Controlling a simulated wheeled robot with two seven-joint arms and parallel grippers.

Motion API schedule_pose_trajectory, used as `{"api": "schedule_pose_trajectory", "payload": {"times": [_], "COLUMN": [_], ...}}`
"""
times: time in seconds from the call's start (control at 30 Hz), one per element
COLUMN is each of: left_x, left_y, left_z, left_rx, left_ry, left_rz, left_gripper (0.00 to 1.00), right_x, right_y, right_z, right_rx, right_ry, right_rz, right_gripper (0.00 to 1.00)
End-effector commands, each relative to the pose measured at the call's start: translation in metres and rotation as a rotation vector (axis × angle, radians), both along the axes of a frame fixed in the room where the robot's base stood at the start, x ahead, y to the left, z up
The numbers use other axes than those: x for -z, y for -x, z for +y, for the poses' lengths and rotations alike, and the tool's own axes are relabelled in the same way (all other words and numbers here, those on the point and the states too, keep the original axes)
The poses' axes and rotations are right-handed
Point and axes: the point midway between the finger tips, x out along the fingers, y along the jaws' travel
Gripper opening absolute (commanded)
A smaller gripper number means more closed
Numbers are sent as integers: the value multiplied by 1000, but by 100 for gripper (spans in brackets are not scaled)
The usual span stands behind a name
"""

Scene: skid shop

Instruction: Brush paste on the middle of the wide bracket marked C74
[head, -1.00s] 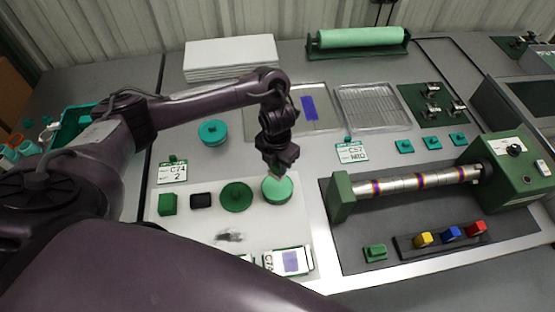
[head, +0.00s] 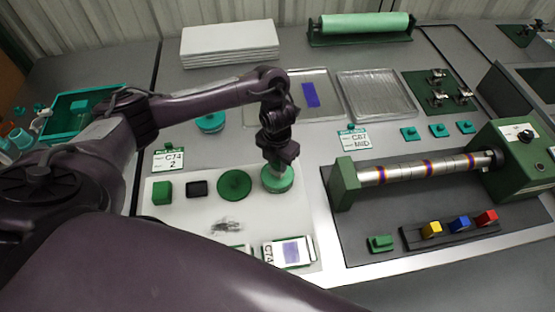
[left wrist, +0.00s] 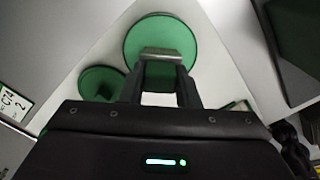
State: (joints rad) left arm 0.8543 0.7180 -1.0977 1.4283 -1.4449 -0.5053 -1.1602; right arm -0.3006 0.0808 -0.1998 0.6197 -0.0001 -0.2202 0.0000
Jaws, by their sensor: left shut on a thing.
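A white card-like piece (head: 287,251) with a green edge, a purple patch and a C74 mark lies at the front of the white mat (head: 165,228). A similar piece beside it is mostly hidden by my arm. My left gripper (head: 277,166) points down at a round green pot-like thing (head: 278,185) at the mat's right. In the left wrist view its fingers (left wrist: 162,68) are shut on a small grey block (left wrist: 162,54), over the green disc (left wrist: 160,28). I cannot tell whether the block is part of the disc. My right gripper is not in view.
A darker green disc (head: 234,185), a black block (head: 197,189) and a green block (head: 162,193) sit left on the mat. A C74 2 sign (head: 168,158) stands behind. A roller machine (head: 420,173) stands right. A grey smudge (head: 227,226) marks the mat.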

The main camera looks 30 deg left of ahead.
Motion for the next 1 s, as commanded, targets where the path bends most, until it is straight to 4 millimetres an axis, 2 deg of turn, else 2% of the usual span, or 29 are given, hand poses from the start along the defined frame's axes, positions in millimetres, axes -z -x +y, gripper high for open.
{"api": "schedule_pose_trajectory", "payload": {"times": [1.0], "left_x": [7], "left_y": [0], "left_z": [0], "left_rx": [0], "left_ry": [0], "left_rz": [0], "left_gripper": [10], "right_x": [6], "right_y": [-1], "right_z": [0], "right_rx": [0], "right_ry": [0], "right_rz": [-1], "right_gripper": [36]}}
